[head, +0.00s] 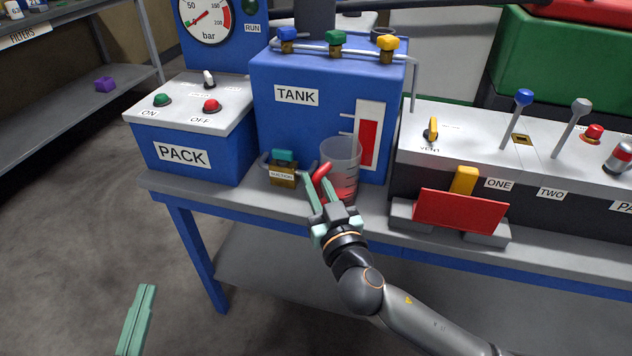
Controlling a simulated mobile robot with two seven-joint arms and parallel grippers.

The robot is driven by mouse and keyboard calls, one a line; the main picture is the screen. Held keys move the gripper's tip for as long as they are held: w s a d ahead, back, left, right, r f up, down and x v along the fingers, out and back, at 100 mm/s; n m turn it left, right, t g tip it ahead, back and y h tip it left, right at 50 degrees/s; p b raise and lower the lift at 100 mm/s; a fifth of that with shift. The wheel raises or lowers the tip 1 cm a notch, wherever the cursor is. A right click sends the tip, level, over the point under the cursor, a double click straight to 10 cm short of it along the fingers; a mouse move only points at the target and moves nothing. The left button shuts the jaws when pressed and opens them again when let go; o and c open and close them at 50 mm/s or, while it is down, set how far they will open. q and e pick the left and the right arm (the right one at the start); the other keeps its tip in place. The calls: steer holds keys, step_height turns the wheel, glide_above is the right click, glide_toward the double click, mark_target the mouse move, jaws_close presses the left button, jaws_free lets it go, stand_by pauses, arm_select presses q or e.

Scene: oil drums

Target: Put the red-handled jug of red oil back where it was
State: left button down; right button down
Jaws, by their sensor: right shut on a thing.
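The clear jug (341,158) with a little red oil low inside is upright in front of the blue tank (285,125), at its right side. Its red handle (320,181) faces left and towards me. My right gripper (319,189) is shut on the handle; its fingers partly hide the handle and the jug's lower part. I cannot tell whether the jug's base touches the bench top (225,190). My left gripper (146,288) hangs low at the left over the floor, its two fingers together and empty.
To the right are a red plate (460,211) in a grey holder and a lever console (520,150). The blue pack box (190,150) stands left. The bench's front left strip is clear.

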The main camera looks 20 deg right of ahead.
stand_by(0.3)
steer(key=c, duration=1.2)
jaws_free()
steer(key=o, duration=0.4)
